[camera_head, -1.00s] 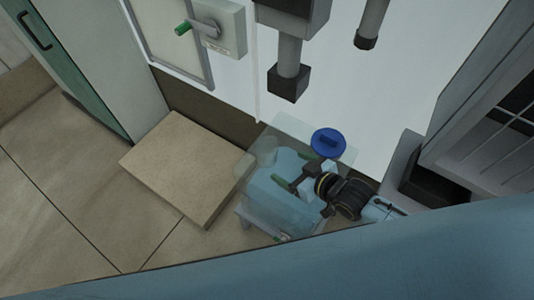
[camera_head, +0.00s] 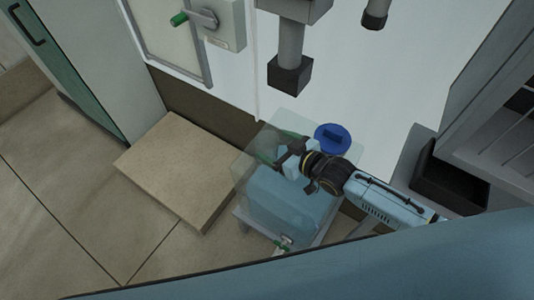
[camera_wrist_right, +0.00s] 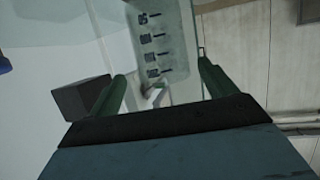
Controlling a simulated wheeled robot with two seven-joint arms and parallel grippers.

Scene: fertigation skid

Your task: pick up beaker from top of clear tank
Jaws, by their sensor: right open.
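The clear tank (camera_head: 243,168) is a see-through box with pale blue liquid, standing on a low stand. A round blue cap (camera_head: 332,138) sits on its top at the back right. My right gripper (camera_head: 278,149) reaches in from the right over the tank top, with its two green fingers apart. In the right wrist view the fingers (camera_wrist_right: 163,86) are also spread, and I make out nothing clamped between them. My left gripper is not in view.
A tan slab (camera_head: 178,170) lies on the floor left of the tank. A white wall carries a switch box (camera_head: 218,22) with a green-tipped handle and a grey pipe with a dark end block (camera_head: 290,75). A dark open bin (camera_head: 448,180) stands right of my arm.

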